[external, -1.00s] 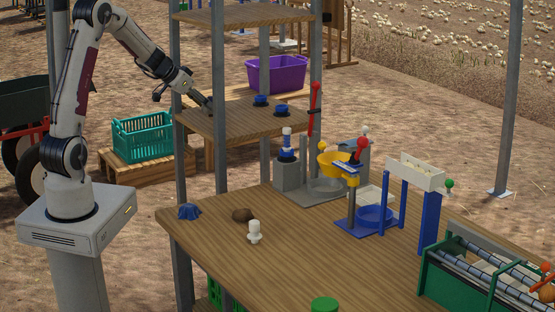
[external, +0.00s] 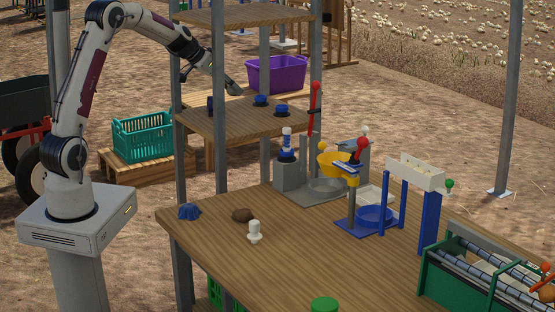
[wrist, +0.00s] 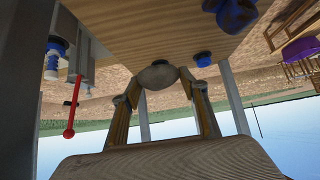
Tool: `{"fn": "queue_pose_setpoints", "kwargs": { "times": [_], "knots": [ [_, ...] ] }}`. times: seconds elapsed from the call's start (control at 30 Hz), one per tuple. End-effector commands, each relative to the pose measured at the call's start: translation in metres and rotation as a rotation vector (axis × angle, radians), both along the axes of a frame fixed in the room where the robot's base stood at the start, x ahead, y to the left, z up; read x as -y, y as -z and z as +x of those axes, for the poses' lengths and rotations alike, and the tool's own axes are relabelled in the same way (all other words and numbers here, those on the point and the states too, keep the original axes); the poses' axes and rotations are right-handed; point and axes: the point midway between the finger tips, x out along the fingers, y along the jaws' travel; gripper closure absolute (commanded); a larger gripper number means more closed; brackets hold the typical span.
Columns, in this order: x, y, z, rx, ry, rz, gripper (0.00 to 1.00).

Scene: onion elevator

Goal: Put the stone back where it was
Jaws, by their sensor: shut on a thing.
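My gripper (external: 236,88) is raised above the left part of the wooden shelf. In the wrist view my gripper (wrist: 158,80) is shut on a grey-brown, rounded stone (wrist: 158,76), held between the two fingertips. A brown lump (external: 243,215), possibly another stone, lies on the lower table, well below the gripper.
Grey posts and an upper board (external: 240,14) frame the shelf. The table (external: 290,265) holds a white knob (external: 255,232), a blue piece (external: 188,211) and several devices. A purple bin (external: 276,74) and green crate (external: 142,136) stand behind.

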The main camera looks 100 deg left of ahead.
Motion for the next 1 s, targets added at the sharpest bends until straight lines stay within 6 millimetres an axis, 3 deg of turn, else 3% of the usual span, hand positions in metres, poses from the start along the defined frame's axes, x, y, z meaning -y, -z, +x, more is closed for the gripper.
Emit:
{"fn": "queue_pose_setpoints", "kwargs": {
  "times": [0.37, 1.0],
  "knots": [
    [0.0, 0.003, 0.0, 0.0, -0.001, 0.001, 0.85],
    [0.0, 0.056, 0.0, 0.001, 0.0, 0.001, 0.85]
  ]
}}
